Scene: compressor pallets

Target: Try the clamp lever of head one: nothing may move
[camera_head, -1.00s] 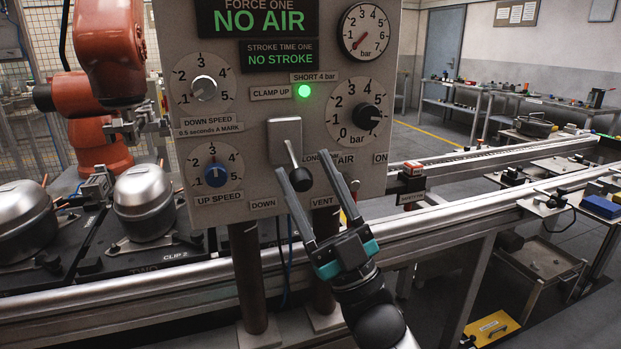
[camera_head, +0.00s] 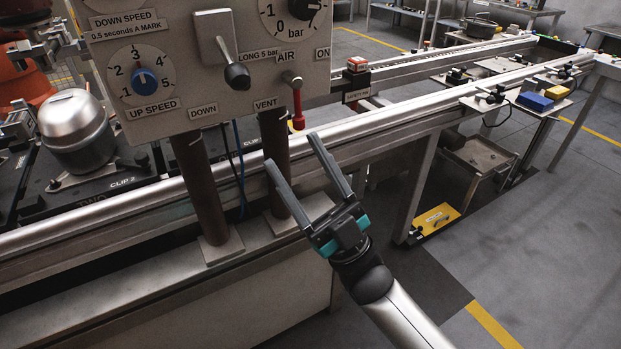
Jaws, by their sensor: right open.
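The grey control panel (camera_head: 180,60) stands at upper left, its top cut off by the picture edge. The clamp lever (camera_head: 237,76), with a black knob, hangs from a metal plate (camera_head: 215,30) above the DOWN and VENT labels, pointing down and slightly right. My right gripper (camera_head: 290,150) is open and empty, its two dark fingers pointing up and left. It appears below the panel's lower edge, apart from the lever. A red-handled air lever (camera_head: 298,105) hangs down just above the fingertips in the picture. My left gripper is not in view.
Two brown posts (camera_head: 199,185) carry the panel beside a long metal rail (camera_head: 400,118). A silver compressor (camera_head: 76,130) sits on a dark pallet at left. A blue up-speed knob (camera_head: 145,79) is on the panel. Floor at lower right is mostly clear.

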